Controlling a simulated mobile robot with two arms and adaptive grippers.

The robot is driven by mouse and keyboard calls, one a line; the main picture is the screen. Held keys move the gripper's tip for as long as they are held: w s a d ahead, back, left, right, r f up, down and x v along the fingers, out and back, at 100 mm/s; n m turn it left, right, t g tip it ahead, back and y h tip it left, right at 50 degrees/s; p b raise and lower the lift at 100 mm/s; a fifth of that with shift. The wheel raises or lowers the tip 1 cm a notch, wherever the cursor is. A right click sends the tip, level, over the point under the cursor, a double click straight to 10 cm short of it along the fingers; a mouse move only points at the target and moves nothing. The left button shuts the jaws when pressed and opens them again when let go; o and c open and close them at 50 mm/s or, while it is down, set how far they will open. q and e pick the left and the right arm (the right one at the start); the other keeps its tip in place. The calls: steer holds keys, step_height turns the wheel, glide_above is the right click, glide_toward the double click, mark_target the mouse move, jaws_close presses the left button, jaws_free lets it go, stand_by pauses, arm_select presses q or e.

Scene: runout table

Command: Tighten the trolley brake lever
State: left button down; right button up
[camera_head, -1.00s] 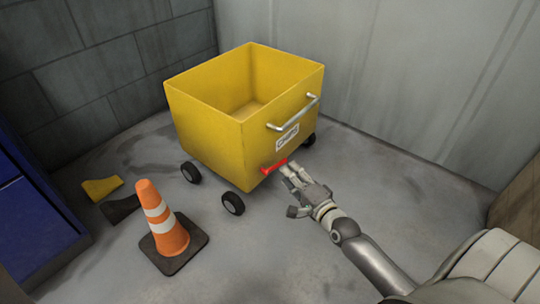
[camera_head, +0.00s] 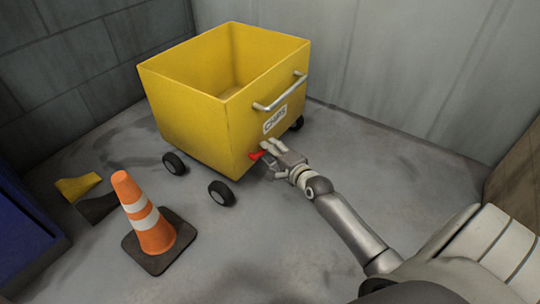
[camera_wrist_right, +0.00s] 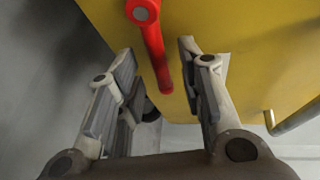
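The yellow trolley (camera_head: 205,120) stands on the floor with its labelled front toward me. Its red brake lever (camera_head: 258,154) is low on that front, near the corner, partly hidden by my right gripper (camera_head: 271,149). In the right wrist view, the lever (camera_wrist_right: 152,45) hangs from a round pivot at the top and slants down toward the space between the fingers. My right gripper (camera_wrist_right: 157,58) is open there, a finger on each side of the lever, with visible gaps. My left gripper is not in view.
An orange-and-white cone (camera_head: 146,218) on a dark base stands at the front left. Yellow and dark wedges (camera_head: 79,187) lie behind it. A blue cabinet (camera_head: 22,235) is at the left edge. A silver handle (camera_head: 280,93) sits above the lever. Floor to the right is clear.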

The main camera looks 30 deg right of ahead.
steer(key=shift+w+f, duration=0.1)
steer(key=shift+w, duration=0.35)
jaws_close()
